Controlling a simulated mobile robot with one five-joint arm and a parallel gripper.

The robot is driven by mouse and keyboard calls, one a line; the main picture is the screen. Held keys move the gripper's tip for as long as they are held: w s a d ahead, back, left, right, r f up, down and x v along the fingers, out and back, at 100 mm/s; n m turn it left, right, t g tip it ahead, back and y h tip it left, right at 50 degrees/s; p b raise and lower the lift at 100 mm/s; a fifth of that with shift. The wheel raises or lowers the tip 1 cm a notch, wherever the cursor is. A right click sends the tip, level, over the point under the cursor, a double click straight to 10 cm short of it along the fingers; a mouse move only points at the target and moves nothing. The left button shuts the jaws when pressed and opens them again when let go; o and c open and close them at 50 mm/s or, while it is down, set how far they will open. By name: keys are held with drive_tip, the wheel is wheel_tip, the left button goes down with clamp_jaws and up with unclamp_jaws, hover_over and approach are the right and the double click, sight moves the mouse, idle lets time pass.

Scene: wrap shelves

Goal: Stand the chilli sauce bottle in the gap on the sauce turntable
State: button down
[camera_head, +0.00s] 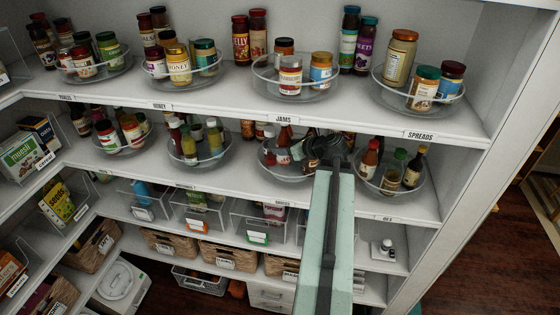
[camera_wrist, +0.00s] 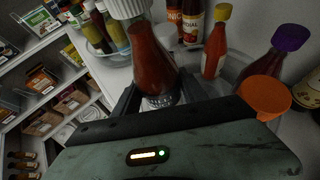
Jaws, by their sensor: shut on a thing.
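The chilli sauce bottle (camera_wrist: 153,60), dark red with a ribbed white cap, is between the fingers of my gripper (camera_wrist: 158,100) in the wrist view. It looks close to upright; its base is hidden by the gripper, so I cannot tell whether it touches anything. In the head view my gripper (camera_head: 325,149) is over the right part of a clear round turntable (camera_head: 268,172) on the middle shelf and hides much of it. In the wrist view a red bottle with a yellow cap (camera_wrist: 215,48) stands just right of the held bottle.
A purple-capped bottle (camera_wrist: 268,62) and an orange cap (camera_wrist: 265,95) are close on the right. Another turntable (camera_head: 393,193) with several bottles stands right of my arm, and one (camera_head: 198,160) left. The shelf above (camera_head: 330,112) limits height.

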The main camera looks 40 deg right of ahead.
sight(289, 163)
drive_tip(key=shift+f+b, duration=0.3)
drive_tip(key=shift+f, duration=0.5)
drive_tip(key=shift+s+f+b, duration=0.2)
drive_tip(key=shift+f+b, duration=0.05)
drive_tip(key=shift+b, duration=0.15)
drive_tip(key=shift+w+f, duration=0.15)
drive_tip(key=shift+w, duration=0.05)
wheel_tip(289, 163, down, 5)
drive_tip(key=b, duration=0.5)
drive_tip(key=shift+a+r, duration=0.1)
drive_tip(key=shift+r, duration=0.2)
drive_tip(key=shift+s+f, duration=0.1)
drive_tip(key=shift+f, duration=0.05)
drive_tip(key=c, duration=0.9)
unclamp_jaws()
